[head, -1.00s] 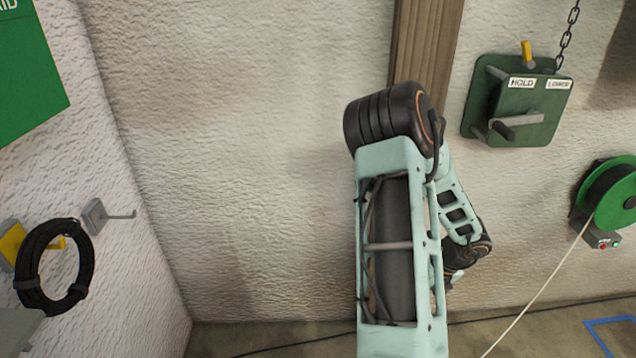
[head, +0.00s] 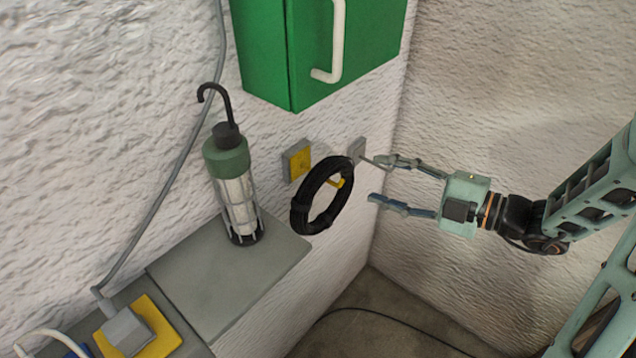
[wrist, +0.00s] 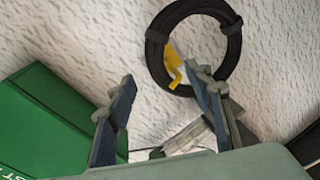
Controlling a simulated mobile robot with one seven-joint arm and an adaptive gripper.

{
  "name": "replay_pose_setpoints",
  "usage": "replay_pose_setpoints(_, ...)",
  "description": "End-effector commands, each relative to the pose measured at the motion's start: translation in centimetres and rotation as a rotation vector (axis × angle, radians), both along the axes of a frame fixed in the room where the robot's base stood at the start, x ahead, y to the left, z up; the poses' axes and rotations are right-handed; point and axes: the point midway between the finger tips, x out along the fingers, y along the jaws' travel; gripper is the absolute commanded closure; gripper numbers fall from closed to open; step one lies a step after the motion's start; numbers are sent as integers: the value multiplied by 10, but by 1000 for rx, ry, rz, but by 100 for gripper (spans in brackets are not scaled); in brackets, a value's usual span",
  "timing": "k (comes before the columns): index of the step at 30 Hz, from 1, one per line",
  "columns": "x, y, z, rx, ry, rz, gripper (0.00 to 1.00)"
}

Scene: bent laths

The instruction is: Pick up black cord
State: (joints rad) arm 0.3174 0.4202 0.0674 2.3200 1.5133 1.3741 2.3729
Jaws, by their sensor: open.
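The black cord (head: 322,197) is a coiled ring hanging on a yellow hook (head: 300,160) on the white wall. In the wrist view the coil (wrist: 152,50) is upper right of centre, with the yellow hook (wrist: 173,66) showing inside the ring. My gripper (head: 377,179) is open and empty, to the right of the coil in the head view. In the wrist view my gripper (wrist: 158,88) has its fingers wide apart, and the right fingertip overlaps the coil's lower edge in the picture. I cannot tell whether they touch.
A grey hook (head: 358,150) is on the wall close to my upper finger. A green cabinet (head: 320,50) hangs above. A lamp (head: 236,190) stands on a grey shelf (head: 225,275) at left. Open space lies below the coil.

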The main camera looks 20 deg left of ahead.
Motion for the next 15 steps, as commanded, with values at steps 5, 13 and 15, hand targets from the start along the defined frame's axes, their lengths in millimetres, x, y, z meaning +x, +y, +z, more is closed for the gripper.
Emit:
replay_pose_setpoints(5, 1, 23, 3, 21, 13, 12, 53)
replay_pose_setpoints(13, 11, 56, -3, 18, 11, 9, 53)
replay_pose_setpoints(15, 12, 60, -4, 18, 11, 9, 53)
